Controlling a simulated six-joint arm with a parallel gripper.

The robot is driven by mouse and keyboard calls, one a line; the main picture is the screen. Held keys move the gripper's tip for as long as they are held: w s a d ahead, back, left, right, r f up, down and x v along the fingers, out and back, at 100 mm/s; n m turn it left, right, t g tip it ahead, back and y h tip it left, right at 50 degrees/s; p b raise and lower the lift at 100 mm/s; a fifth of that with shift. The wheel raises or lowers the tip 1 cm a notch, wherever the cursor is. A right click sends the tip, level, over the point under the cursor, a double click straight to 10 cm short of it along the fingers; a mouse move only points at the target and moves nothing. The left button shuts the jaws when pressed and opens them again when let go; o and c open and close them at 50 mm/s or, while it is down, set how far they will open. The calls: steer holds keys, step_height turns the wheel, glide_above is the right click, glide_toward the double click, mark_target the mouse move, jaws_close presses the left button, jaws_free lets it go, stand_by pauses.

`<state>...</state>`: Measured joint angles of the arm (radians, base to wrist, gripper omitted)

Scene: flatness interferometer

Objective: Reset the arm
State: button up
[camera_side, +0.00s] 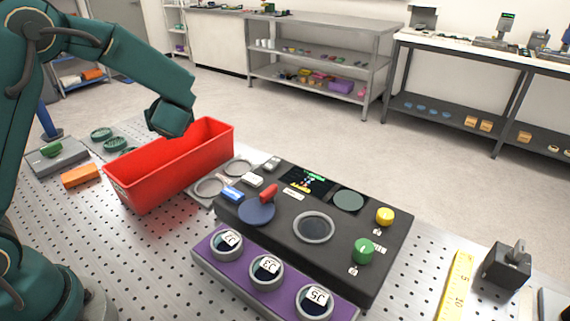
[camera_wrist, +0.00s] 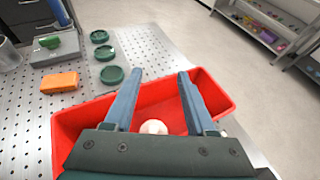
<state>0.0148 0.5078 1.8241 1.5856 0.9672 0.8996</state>
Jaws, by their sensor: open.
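My gripper (camera_wrist: 161,82) shows in the wrist view with its two blue-grey fingers apart and nothing between the tips. It is above the red bin (camera_wrist: 217,88). A round white thing (camera_wrist: 153,127) lies inside the bin, seen between the fingers. In the side view my teal arm reaches over the far end of the red bin (camera_side: 150,196), and its fingers are hidden there. The black interferometer (camera_side: 283,232) stands to the right of the bin.
A purple rack (camera_side: 211,259) holds several labelled round pieces in front of the interferometer. An orange block (camera_side: 80,176) and green round dishes (camera_side: 101,134) lie left of the bin. A yellow ruler (camera_side: 456,289) and a dark block (camera_side: 507,266) are at right.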

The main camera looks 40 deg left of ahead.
steer(key=s+d+r+n+g+h, duration=0.1)
steer(key=s+d+r+n, duration=0.15)
steer(key=s+n, duration=0.2)
steer(key=s+d+r+n+h, duration=0.1)
steer(key=s+d+r+n, duration=0.1)
steer(key=s+r+n, duration=0.3)
steer(key=s+d+f+n+h, duration=0.2)
steer(key=s+d+n+h, duration=0.3)
steer(key=d+n, duration=0.2)
steer(key=s+d+f+n+h, duration=0.3)
steer(key=s+d+n+h, duration=0.1)
steer(key=d+n, duration=0.3)
steer(key=d, duration=0.2)
steer(key=shift+s+d+h, duration=0.4)
